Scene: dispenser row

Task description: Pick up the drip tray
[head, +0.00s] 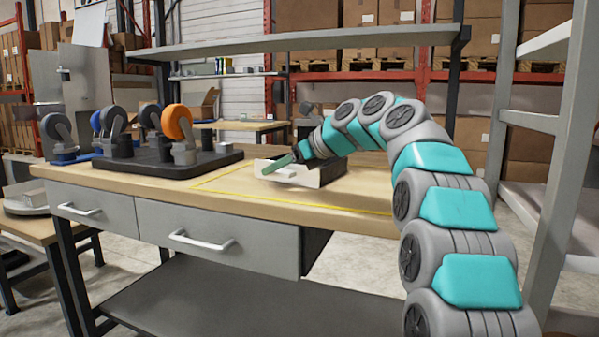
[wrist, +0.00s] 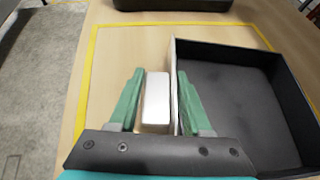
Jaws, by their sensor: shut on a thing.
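The drip tray is a shallow, open black box with one pale front wall and a white block-like handle on it. In the head view the drip tray (head: 331,173) is at the right part of the bench top, and I cannot tell whether it touches the wood. In the wrist view the tray (wrist: 240,95) fills the right side and looks empty. My gripper (wrist: 160,72) has its green fingers on both sides of the white handle and pale wall, the right finger inside the tray. The gripper also shows in the head view (head: 283,163), shut on the tray.
A yellow outline (head: 215,190) marks the wooden bench top (head: 130,185) around the tray. A black dispenser base (head: 130,160) with an orange wheel (head: 177,122) and several blue and grey ones stands to the left. A grey shelf (head: 300,42) spans above the bench.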

